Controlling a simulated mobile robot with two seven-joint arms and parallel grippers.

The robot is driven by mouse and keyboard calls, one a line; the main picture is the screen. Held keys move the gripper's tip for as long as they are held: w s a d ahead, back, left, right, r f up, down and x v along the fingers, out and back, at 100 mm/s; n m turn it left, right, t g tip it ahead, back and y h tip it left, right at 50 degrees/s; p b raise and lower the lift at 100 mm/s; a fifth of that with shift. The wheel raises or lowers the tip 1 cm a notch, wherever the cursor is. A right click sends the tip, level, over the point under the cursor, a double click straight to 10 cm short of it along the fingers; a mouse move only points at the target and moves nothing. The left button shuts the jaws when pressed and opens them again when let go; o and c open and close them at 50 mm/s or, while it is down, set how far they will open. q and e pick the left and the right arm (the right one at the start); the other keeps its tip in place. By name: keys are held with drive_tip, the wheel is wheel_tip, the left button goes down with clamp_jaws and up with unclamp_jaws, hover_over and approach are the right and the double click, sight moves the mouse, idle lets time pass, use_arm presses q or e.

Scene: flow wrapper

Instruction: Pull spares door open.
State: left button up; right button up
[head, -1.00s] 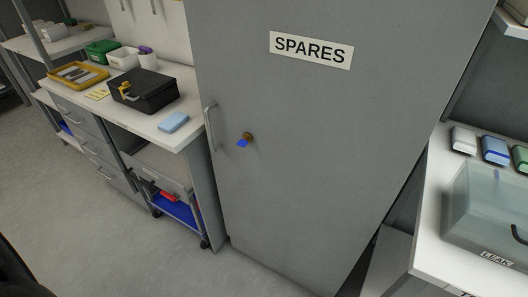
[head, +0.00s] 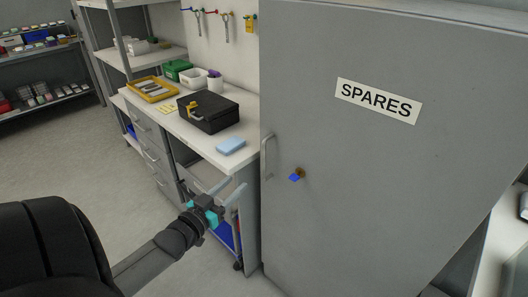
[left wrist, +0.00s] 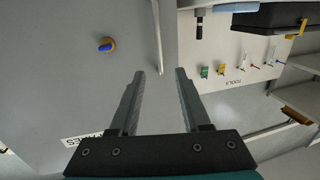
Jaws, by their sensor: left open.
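The grey SPARES door (head: 340,200) fills the right half of the head view and looks shut. My right gripper is not in view.
Open floor (head: 95,165) lies to the left. A white counter (head: 492,240) is at the right.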

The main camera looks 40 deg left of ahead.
sight(263, 154)
use_arm(q)
drive_tip(key=w+b, duration=0.1)
drive_tip(key=w, duration=0.3)
drive_tip(key=w+a+b, duration=0.1)
drive_tip(key=w, duration=0.4)
drive_tip(key=w+r+b, duration=0.1)
drive_tip(key=w, duration=0.3)
drive_tip(key=shift+w+a+r+b, duration=0.1)
drive_tip(key=shift+w+a+b, duration=0.2)
drive_tip(key=shift+b, duration=0.1)
drive_tip(key=shift+w, duration=0.65)
drive_tip(key=shift+w+a, duration=0.1)
drive_tip(key=shift+w, duration=0.15)
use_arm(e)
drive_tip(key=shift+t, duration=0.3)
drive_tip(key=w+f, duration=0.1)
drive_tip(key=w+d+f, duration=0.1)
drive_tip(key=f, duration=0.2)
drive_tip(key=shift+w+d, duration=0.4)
use_arm(q)
clamp_jaws()
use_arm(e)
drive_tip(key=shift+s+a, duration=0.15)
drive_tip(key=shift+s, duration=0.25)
